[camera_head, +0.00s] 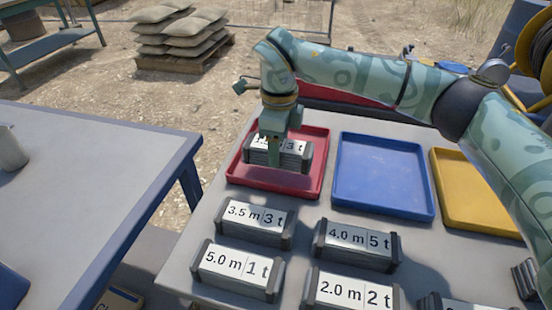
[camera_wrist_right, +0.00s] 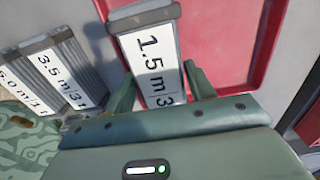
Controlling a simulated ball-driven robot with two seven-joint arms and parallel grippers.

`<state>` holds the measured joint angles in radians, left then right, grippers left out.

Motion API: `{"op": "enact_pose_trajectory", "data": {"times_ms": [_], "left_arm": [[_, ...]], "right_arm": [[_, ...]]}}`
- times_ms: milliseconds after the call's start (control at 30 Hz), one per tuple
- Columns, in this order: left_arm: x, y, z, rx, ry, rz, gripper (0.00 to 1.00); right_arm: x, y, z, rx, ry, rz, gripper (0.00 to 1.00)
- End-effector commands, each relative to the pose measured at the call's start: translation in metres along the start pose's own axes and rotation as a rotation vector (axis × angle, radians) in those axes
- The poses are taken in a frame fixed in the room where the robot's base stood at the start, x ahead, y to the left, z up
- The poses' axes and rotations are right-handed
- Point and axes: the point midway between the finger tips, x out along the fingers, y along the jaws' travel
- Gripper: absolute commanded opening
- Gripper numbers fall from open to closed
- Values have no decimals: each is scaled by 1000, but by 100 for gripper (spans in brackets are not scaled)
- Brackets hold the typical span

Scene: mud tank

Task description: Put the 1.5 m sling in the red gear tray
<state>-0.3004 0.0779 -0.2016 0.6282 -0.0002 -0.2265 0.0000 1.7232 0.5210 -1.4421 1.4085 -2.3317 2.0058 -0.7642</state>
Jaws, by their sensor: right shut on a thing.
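The 1.5 m sling (camera_head: 292,148) is a grey block with a white label reading 1.5 m, 3 t, though my gripper partly covers the label in the head view. My right gripper (camera_head: 275,148) is shut on it from above. In the right wrist view, the fingers (camera_wrist_right: 160,88) sit on both sides of the sling (camera_wrist_right: 152,55). The sling is over the red gear tray (camera_head: 252,181); I cannot tell whether it touches the tray floor. The red tray also shows in the wrist view (camera_wrist_right: 222,45). My left gripper is not in view.
A blue tray (camera_head: 382,178) and a yellow tray (camera_head: 480,190) stand to the right. In front are slings marked 3.5 m (camera_head: 254,221), 5.0 m (camera_head: 236,270), 4.0 m (camera_head: 356,246) and 2.0 m (camera_head: 350,292). Another table (camera_head: 90,190) stands left across a gap.

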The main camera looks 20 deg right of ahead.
Motion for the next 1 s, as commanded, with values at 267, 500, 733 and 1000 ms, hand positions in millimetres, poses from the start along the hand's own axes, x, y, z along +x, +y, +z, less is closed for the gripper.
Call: {"op": "enact_pose_trajectory", "data": {"times_ms": [267,500,733,1000], "left_arm": [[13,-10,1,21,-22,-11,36],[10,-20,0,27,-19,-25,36],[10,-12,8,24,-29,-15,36],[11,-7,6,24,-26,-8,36]], "right_arm": [[40,-5,4,1,0,4,21],[37,-5,4,3,-2,-1,21],[40,-5,3,3,-1,0,76],[38,-5,3,3,-1,0,76]]}}
